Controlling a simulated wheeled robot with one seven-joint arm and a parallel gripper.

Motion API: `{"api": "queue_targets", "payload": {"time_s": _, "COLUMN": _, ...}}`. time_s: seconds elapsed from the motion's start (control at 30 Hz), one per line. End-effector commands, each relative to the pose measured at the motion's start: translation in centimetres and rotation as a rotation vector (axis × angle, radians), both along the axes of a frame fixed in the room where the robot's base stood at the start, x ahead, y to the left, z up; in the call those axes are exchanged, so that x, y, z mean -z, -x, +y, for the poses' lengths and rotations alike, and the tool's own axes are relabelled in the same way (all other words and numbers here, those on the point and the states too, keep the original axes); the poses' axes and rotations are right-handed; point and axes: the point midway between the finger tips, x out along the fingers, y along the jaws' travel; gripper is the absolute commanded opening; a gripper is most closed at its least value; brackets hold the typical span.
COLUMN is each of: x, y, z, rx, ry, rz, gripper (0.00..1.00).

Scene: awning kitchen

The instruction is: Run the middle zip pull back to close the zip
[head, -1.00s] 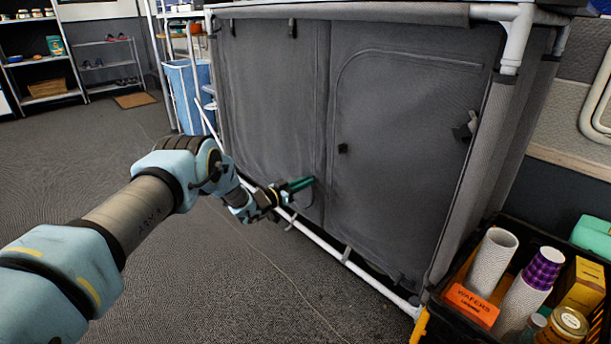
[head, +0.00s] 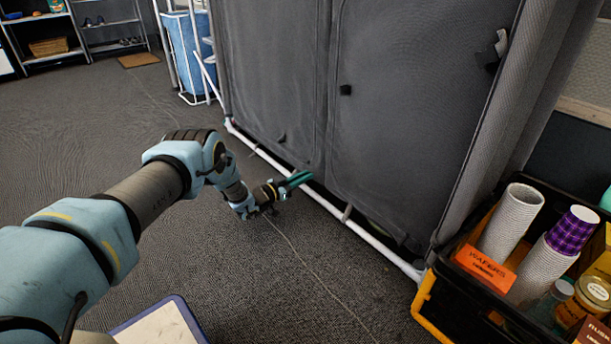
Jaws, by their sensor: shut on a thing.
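The grey fabric cupboard (head: 400,130) stands ahead, with a left panel (head: 270,75) and a right panel (head: 375,150). The middle zip line (head: 327,110) runs down between them, and both panels look flat. My gripper (head: 300,179), with dark green fingers, is low at the bottom end of this line, near the cupboard's lower edge. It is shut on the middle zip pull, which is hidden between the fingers.
A white lower rail (head: 365,237) runs along the cupboard's foot, close to my gripper. A black crate (head: 440,300) with cups and packets stands at right. A blue-rimmed tray (head: 188,312) lies at the bottom. Open carpet is at left.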

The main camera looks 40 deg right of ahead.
Motion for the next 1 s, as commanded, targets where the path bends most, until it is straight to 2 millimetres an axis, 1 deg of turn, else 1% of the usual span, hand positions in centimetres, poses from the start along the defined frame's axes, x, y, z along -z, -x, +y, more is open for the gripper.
{"api": "queue_targets", "payload": {"time_s": 0.03, "x": 0.6, "y": 0.2, "z": 0.2, "rx": 0.0, "ry": -0.012, "rz": 0.003, "gripper": 0.0}}
{"api": "queue_targets", "payload": {"time_s": 0.17, "x": 0.7, "y": 0.2, "z": 0.2, "rx": 0.001, "ry": -0.014, "rz": 0.004, "gripper": 0.0}}
{"api": "queue_targets", "payload": {"time_s": 0.2, "x": 0.8, "y": 0.3, "z": 0.2, "rx": 0.001, "ry": -0.014, "rz": 0.004, "gripper": 0.15}}
{"api": "queue_targets", "payload": {"time_s": 0.47, "x": 0.5, "y": 0.2, "z": 0.1, "rx": 0.001, "ry": -0.009, "rz": 0.003, "gripper": 0.44}}
{"api": "queue_targets", "payload": {"time_s": 0.77, "x": 0.3, "y": 0.1, "z": 0.3, "rx": 0.0, "ry": -0.007, "rz": 0.003, "gripper": 0.44}}
{"api": "queue_targets", "payload": {"time_s": 0.87, "x": 0.1, "y": 0.0, "z": 1.2, "rx": -0.001, "ry": -0.008, "rz": 0.005, "gripper": 0.44}}
{"api": "queue_targets", "payload": {"time_s": 0.97, "x": -0.1, "y": -0.1, "z": 2.9, "rx": -0.001, "ry": -0.009, "rz": 0.004, "gripper": 0.44}}
{"api": "queue_targets", "payload": {"time_s": 1.0, "x": -0.1, "y": -0.2, "z": 3.7, "rx": -0.001, "ry": -0.01, "rz": 0.004, "gripper": 0.44}}
